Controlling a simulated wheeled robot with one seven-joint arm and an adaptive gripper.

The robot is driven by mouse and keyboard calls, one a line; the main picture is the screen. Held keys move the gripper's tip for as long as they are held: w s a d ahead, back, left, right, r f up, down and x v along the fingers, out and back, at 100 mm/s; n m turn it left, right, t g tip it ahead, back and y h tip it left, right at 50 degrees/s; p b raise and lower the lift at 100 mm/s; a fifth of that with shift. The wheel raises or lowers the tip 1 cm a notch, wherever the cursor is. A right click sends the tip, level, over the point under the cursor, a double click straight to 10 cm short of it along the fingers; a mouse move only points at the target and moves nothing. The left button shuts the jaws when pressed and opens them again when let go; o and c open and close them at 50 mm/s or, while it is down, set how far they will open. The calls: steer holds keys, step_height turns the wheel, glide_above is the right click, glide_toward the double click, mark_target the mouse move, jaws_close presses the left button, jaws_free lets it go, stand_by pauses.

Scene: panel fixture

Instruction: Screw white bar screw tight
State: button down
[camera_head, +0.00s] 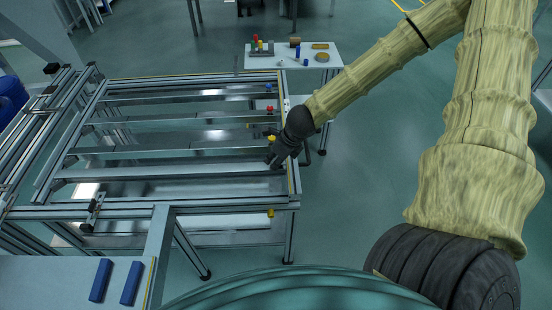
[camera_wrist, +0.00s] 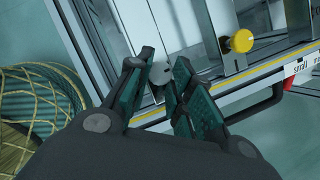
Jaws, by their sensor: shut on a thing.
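The white screw is hidden behind my gripper there. Its threads and seating are not visible, so I cannot tell how tight it is.
A yellow knob (camera_wrist: 242,40) sits close by on the same rail; a black handle (camera_wrist: 270,104) sticks out beside it. Red (camera_head: 269,109) and blue (camera_head: 269,87) knobs are farther along. A small white table (camera_head: 318,60) with parts stands behind.

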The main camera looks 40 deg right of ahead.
steer(key=c, duration=1.2)
jaws_free()
steer(key=shift+c, duration=0.2)
steer(key=shift+v, duration=1.1)
steer(key=v, duration=0.9)
steer(key=shift+s+r, duration=0.25)
steer(key=shift+r, duration=0.05)
steer(key=shift+d, duration=0.15)
